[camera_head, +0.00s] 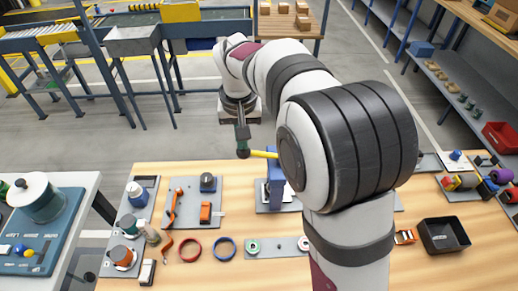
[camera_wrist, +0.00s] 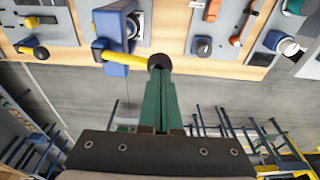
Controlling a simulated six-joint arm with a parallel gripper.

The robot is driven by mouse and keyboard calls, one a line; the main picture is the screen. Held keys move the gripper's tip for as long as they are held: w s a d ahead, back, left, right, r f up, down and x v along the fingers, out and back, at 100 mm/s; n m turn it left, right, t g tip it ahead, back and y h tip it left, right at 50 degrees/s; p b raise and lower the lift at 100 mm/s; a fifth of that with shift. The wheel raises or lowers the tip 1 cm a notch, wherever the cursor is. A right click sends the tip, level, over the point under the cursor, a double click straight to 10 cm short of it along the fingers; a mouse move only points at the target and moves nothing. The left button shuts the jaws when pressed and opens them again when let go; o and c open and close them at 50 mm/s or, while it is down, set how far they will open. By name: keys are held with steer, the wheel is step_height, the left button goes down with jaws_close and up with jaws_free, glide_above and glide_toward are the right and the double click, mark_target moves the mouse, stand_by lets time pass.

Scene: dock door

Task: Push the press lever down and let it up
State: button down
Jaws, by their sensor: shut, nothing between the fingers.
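The press (camera_head: 274,168) is a blue post on a grey plate at the back of the wooden table; my arm hides part of it. Its yellow lever (camera_head: 263,154) sticks out to the left and ends in a dark round knob (camera_head: 243,154). The wrist view also shows the blue press (camera_wrist: 113,24), the yellow lever (camera_wrist: 110,56) and the dark knob (camera_wrist: 160,61). My gripper (camera_head: 242,139) is shut and empty, pointing down just above the knob. In the wrist view its green fingertips (camera_wrist: 160,72) meet the knob's edge; I cannot tell if they touch.
Left of the press is a grey plate (camera_head: 181,217) with an orange handle and a dark knob. Red (camera_head: 190,249) and blue (camera_head: 224,249) rings lie in front. A black bin (camera_head: 444,235) stands at the right.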

step_height(320, 180, up, 5)
steer(key=shift+r, duration=0.15)
stand_by(0.3)
steer(key=s+d+f+m, duration=0.1)
steer(key=s+d+m, duration=0.1)
steer(key=s, duration=0.8)
steer(key=s+d+f+m+g+y, duration=0.1)
steer(key=s+d+f, duration=0.1)
steer(key=s, duration=0.8)
steer(key=s+d+f+m+g, duration=0.1)
steer(key=s+d, duration=0.3)
steer(key=s, duration=0.6)
steer(key=shift+s+f+m+y, duration=0.25)
steer(key=shift+f+m+y, duration=0.15)
steer(key=shift+f+m, duration=0.35)
